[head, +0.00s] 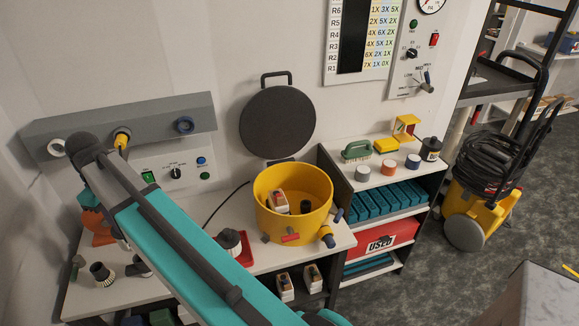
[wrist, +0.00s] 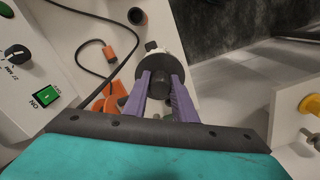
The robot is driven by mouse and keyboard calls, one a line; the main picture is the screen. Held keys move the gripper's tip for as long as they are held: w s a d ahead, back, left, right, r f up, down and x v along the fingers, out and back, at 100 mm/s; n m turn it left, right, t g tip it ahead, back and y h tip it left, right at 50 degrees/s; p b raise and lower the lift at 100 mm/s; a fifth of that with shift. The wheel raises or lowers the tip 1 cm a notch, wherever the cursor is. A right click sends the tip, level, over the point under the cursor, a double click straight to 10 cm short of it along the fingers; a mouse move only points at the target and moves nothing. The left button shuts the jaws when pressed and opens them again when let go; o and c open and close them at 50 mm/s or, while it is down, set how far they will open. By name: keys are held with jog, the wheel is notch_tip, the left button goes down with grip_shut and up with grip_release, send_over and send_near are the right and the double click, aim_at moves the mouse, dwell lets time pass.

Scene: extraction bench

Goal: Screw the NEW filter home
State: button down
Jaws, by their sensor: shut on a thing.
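In the wrist view the purple fingers of my gripper (wrist: 160,84) are shut on the dark knob of a round part (wrist: 160,64), which looks like the filter. It has a wide black rim, with a pale portion showing beyond it. Whether it is seated in a socket or held free cannot be seen. In the head view my arm's end covers part of the grey wall housing (head: 160,112) at the left, hiding the fingers and the held part.
A yellow drum (head: 266,217) holds a boxed part. A red box marked USED (head: 385,240) sits on the shelf. A cable with an orange plug (wrist: 96,50) lies below the gripper.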

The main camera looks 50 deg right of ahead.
jog(key=s+d+m+p, duration=0.1)
jog(key=s+d+m, duration=0.15)
jog(key=d, duration=0.85)
jog(key=s+d+m, duration=0.2)
jog(key=d+m, duration=0.2)
jog(key=d, duration=0.7)
jog(key=s+d+m+p, duration=0.1)
jog(key=s+d+m, duration=0.15)
jog(key=d, duration=0.85)
jog(key=s+d+f+m, duration=0.2)
jog(key=s+d+m, duration=0.2)
jog(key=s+d, duration=0.5)
jog(key=s+d+f+m, duration=0.3)
jog(key=s+d+m, duration=0.2)
jog(key=s+d, duration=0.4)
jog(key=d, duration=0.4)
jog(key=shift+s+d+p, duration=0.3)
jog(key=shift+s+d, duration=0.05)
jog(key=shift+d, duration=0.05)
